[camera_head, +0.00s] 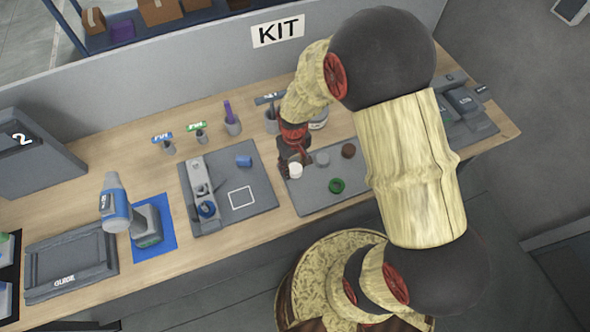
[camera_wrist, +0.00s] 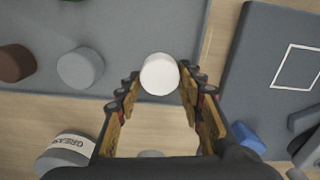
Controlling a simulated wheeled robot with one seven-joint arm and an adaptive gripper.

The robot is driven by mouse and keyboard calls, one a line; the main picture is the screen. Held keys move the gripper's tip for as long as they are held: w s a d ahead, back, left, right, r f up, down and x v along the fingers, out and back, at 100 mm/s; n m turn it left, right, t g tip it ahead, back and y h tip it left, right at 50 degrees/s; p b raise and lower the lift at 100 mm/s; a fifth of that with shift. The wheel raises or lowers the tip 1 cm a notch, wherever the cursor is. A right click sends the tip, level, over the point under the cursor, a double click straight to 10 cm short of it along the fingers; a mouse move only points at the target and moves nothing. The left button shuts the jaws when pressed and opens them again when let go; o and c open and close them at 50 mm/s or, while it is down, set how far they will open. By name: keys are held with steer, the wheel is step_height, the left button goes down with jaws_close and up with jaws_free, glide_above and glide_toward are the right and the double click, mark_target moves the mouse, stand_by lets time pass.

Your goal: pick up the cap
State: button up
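A white round cap-like piece (camera_head: 296,170) stands at the left edge of the grey mat (camera_head: 318,200) on the wooden table. In the wrist view the white piece (camera_wrist: 160,74) sits between the tips of my gripper (camera_wrist: 159,76), with a narrow gap on each side. My gripper (camera_head: 291,160) is open and reaches down over it from behind in the head view. Which piece the task calls the cap is not labelled. A grey round piece (camera_head: 322,158), a brown one (camera_head: 348,151) and a green ring (camera_head: 337,186) lie on the same mat.
A second grey mat (camera_head: 262,188) to the left holds a blue piece (camera_head: 243,160) and a grey fixture. A container marked GREASE (camera_wrist: 68,152) stands near my gripper.

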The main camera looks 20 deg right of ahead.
steer(key=shift+c, duration=0.4)
steer(key=c, duration=0.6)
steer(key=shift+r, duration=0.1)
